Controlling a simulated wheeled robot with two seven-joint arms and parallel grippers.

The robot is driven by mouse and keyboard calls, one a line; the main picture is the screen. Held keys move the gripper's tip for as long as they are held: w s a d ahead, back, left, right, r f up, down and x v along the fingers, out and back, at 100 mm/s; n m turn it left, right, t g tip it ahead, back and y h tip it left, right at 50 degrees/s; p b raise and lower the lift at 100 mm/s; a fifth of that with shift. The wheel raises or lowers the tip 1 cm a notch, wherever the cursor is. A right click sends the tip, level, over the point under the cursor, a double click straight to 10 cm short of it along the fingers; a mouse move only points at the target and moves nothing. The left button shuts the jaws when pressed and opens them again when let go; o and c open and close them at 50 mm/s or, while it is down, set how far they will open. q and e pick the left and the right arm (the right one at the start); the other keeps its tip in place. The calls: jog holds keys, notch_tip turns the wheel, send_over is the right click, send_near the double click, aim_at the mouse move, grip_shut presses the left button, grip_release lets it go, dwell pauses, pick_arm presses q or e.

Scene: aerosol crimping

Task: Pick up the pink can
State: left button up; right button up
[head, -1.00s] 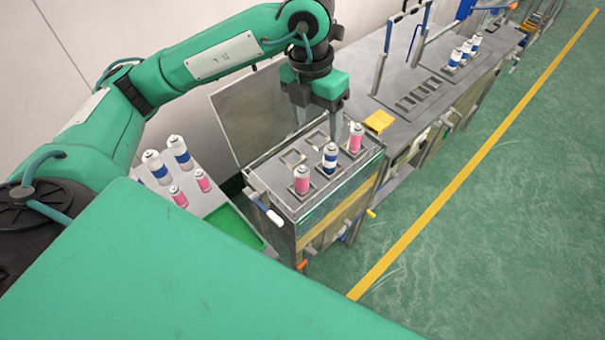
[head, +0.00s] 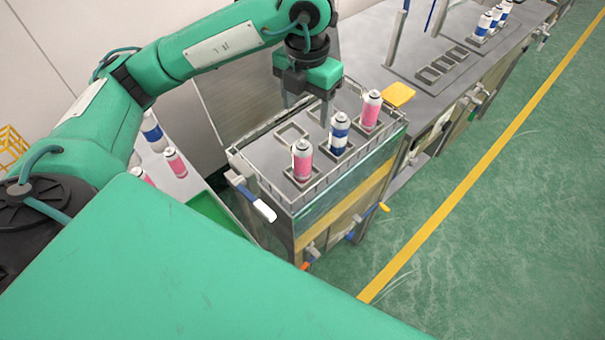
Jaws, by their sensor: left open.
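Three cans stand upright in square slots on the near machine's top: a pink can (head: 302,161) at the front left, a blue and white can (head: 339,134) in the middle, and another pink can (head: 371,110) at the back right. My left gripper (head: 306,104) is open and empty, pointing down above the back part of the machine top. It is apart from the cans, behind the front pink can and left of the other pink can. Two more pink cans (head: 175,162) stand on the side table at left, one partly hidden by my arm. My right gripper is not in view.
A low wire rail (head: 326,192) edges the machine top (head: 262,153). A blue and white can (head: 152,131) stands on the side table, partly behind my arm. A bench (head: 410,68) with blue-banded cans runs to the back right. Green floor is clear at right.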

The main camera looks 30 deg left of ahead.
aim_at(304, 142)
pick_arm(q)
jog(key=shift+w+f, duration=0.1)
jog(key=shift+f, duration=0.55)
notch_tip(304, 142, down, 8)
jog(key=shift+a+r+p, duration=0.1)
jog(key=shift+r+p, duration=0.15)
jog(key=shift+p, duration=0.35)
jog(key=shift+f, duration=0.25)
jog(key=shift+f+p, duration=0.5)
jog(key=shift+f, duration=0.05)
jog(key=f, duration=0.1)
jog(key=f+p, duration=0.1)
jog(key=f, duration=0.1)
jog(key=shift+s+a+f, duration=0.15)
jog(key=shift+s+a, duration=0.05)
jog(key=shift+s, duration=0.05)
jog(key=shift+f, duration=0.45)
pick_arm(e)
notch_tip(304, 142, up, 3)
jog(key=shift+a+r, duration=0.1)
pick_arm(q)
jog(key=shift+c, duration=0.5)
